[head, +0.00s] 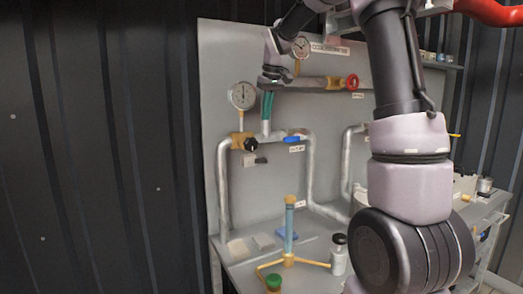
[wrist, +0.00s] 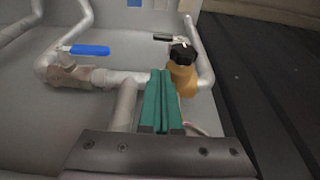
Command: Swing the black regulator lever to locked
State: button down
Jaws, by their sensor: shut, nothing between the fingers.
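The brass regulator (head: 238,141) sits on the pipe at the left of the grey panel, with a black knob (head: 250,144) on its front. A small dark lever (head: 261,160) shows just below it. In the wrist view the black knob (wrist: 183,54) stands on the brass body (wrist: 182,80), and a short black lever (wrist: 163,37) lies beyond it, pointing left. My gripper (head: 266,117) is above and right of the regulator in the head view. Its green fingers (wrist: 161,74) are together and empty, apart from the lever.
A blue-handled valve (head: 295,138) is on the pipe right of the regulator. A dial gauge (head: 242,95) stands above it. A red handwheel (head: 352,82) is at upper right. A blue column (head: 289,228) and a bottle (head: 339,254) stand on the bench below.

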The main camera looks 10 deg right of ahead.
send_over(257, 161)
jog(key=d, duration=0.2)
notch_tip(257, 161, down, 12)
jog(key=shift+x, duration=0.85)
